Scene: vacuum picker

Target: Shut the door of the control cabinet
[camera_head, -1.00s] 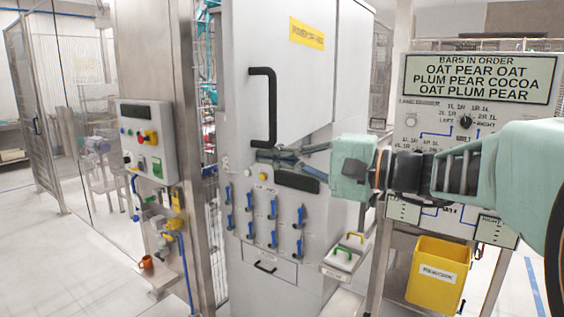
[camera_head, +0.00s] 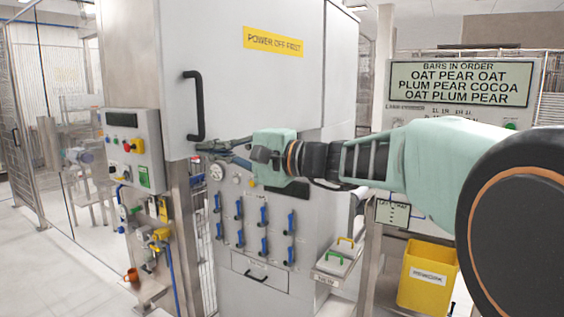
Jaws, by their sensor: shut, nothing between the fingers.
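The grey control cabinet (camera_head: 310,235) stands in the middle of the head view. Its upper door (camera_head: 255,90) bears a yellow "POWER OFF FIRST" label (camera_head: 273,41) and a black handle (camera_head: 197,105) near its left, free edge. The door looks ajar: its lower edge slants against the lines of the cabinet below. My gripper (camera_head: 205,149) reaches in from the right, just below the door's lower edge, in front of the cabinet. Its dark fingers point left, shut and empty, just beneath the handle. I cannot tell whether they touch the door.
Blue levers (camera_head: 238,208) and a drawer (camera_head: 260,272) are below my gripper. A button box (camera_head: 136,150) hangs on the post at left. A sign panel (camera_head: 460,84) and a yellow bin (camera_head: 427,277) stand at right. Floor is clear at lower left.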

